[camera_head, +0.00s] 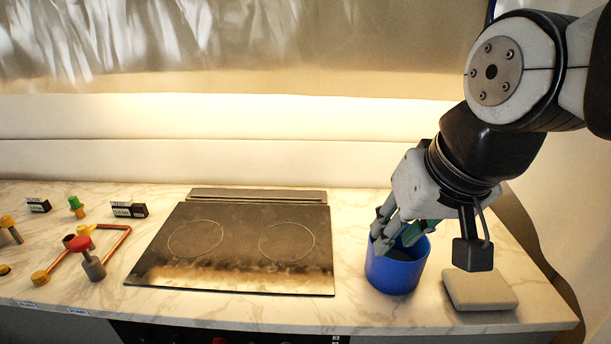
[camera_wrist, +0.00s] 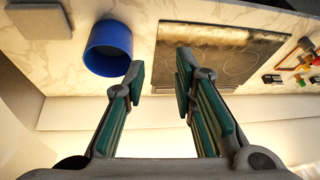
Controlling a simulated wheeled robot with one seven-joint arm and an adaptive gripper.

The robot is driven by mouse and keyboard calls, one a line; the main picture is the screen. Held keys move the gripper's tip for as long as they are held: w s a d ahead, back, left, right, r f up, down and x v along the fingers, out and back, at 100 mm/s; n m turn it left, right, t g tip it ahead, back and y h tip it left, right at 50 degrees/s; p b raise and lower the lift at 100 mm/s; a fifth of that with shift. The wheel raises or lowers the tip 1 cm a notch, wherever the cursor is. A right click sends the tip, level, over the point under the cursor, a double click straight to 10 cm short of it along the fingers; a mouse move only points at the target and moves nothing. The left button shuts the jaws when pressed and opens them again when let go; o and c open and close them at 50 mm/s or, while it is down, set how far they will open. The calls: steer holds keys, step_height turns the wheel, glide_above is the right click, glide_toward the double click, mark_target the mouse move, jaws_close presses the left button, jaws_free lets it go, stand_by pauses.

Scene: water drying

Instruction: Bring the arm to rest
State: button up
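My gripper (camera_head: 393,238) hangs at the lower end of my bent arm on the right of the head view, with its fingers overlapping the rim of a blue round container (camera_head: 396,276). In the wrist view my gripper (camera_wrist: 160,77) has its two green-padded fingers well apart with nothing between them. The blue container (camera_wrist: 108,48) shows there just beyond the left fingertip, outside the gap. Whether the finger touches its rim I cannot tell. The inside of the container is mostly hidden.
A black cooktop (camera_head: 240,245) lies left of the container on the marble counter (camera_head: 120,200). A beige flat block (camera_head: 480,290) lies to its right. Colored pipe and valve parts (camera_head: 92,262) and small black boxes (camera_head: 129,209) stand at the left. A pale wall (camera_head: 200,155) rises behind.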

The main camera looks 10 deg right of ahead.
steer(key=s, duration=0.1)
steer(key=n, duration=0.1)
steer(key=s+a+n, duration=0.1)
steer(key=shift+s+r+t, duration=0.25)
steer(key=shift+s+t, duration=0.05)
steer(key=shift+s, duration=0.05)
steer(key=shift+w+f+b, duration=0.25)
steer(key=shift+w+b, duration=0.05)
